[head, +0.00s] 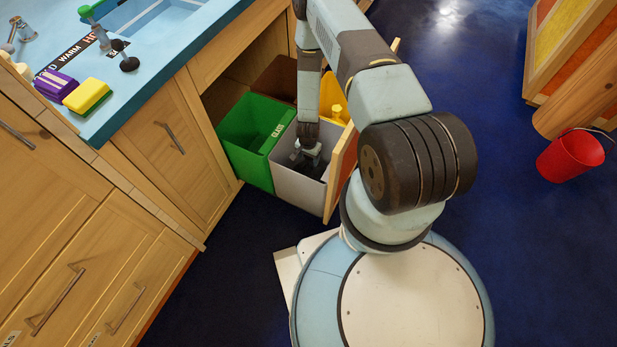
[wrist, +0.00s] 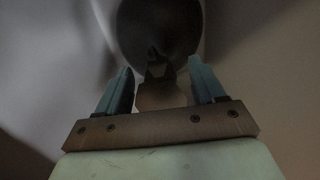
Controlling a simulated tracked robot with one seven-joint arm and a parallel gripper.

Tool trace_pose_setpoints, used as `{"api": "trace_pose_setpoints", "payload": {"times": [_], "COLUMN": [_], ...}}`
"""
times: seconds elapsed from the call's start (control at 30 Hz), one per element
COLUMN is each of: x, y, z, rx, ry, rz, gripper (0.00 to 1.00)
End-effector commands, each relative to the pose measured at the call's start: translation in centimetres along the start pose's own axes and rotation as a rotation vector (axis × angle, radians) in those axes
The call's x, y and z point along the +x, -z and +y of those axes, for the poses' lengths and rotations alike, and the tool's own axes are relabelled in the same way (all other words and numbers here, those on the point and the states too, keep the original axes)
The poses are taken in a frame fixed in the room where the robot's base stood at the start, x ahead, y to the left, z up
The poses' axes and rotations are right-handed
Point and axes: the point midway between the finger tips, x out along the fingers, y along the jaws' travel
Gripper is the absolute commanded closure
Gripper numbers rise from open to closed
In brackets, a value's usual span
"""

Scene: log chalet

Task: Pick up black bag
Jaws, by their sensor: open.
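The black bag is a dark rounded shape (wrist: 150,22) at the top of the wrist view, with a knotted tuft pointing toward my gripper. In the head view a little of the black bag (head: 316,171) shows low inside the light grey bin (head: 292,187). My gripper (head: 309,156) reaches down into this bin from above. In the wrist view my gripper (wrist: 162,80) is open, its fingers on either side of the tuft. I cannot tell whether they touch it. The bag's underside is hidden.
The grey bin stands in a pulled-out drawer with a wooden front (head: 342,168). Beside it are a green bin (head: 250,150), a brown bin (head: 277,76) and a yellow bin (head: 333,92). A red bucket (head: 569,158) stands on the open blue floor at right.

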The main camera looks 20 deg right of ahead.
Motion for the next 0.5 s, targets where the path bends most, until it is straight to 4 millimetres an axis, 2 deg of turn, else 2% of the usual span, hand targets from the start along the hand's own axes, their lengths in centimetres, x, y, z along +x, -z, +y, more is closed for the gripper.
{"api": "trace_pose_setpoints", "payload": {"times": [0.2,0.5], "x": [0.03,0.02], "y": [0.00,-0.01], "z": [0.02,0.02], "rx": [0.000,0.000], "ry": [0.000,0.000], "rz": [0.000,0.000], "gripper": [0.33,0.61]}}
